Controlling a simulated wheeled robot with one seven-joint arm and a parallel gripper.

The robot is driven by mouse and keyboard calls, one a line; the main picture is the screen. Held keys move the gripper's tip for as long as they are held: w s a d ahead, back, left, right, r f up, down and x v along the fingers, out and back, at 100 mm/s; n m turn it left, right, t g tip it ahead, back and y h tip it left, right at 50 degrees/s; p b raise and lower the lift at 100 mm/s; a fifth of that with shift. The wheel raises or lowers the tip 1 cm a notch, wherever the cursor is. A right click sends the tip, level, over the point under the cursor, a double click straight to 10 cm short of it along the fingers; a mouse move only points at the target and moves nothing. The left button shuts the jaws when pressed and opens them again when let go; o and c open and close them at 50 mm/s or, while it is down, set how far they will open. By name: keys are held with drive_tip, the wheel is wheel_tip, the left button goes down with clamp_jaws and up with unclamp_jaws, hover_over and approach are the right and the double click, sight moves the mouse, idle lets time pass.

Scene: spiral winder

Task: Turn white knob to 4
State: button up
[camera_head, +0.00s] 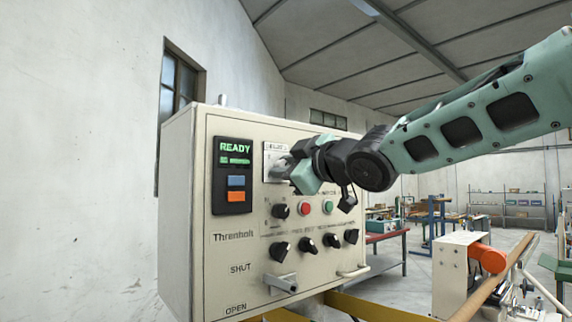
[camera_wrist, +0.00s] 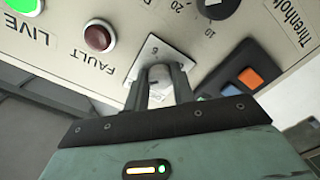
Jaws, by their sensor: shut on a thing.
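The white knob (camera_wrist: 160,76) sits on a pale square plate (camera_wrist: 149,52) on the control box. The plate also shows in the head view (camera_head: 272,151), near the top of the panel. My gripper (camera_wrist: 161,84) is shut on the knob, with one dark finger on each side of it. In the head view my gripper (camera_head: 286,169) reaches the plate from the right and covers most of the knob. One digit, apparently a 6, shows on the plate above the knob in the wrist view. The knob's pointer and the other digits cannot be read.
The control box (camera_head: 180,200) has a READY display (camera_head: 233,148) with blue and orange buttons left of the plate. Red (camera_head: 304,208) and green lamps, several black knobs and a metal lever (camera_head: 281,284) are below. The wrist view shows a FAULT lamp (camera_wrist: 98,38) close by.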

drive_tip(key=shift+f, duration=0.1)
idle(0.3)
drive_tip(key=o, duration=1)
drive_tip(key=p+v, duration=1.3)
drive_tip(key=v, duration=0.4)
drive_tip(key=shift+d, duration=0.2)
drive_tip(key=shift+s, duration=0.15)
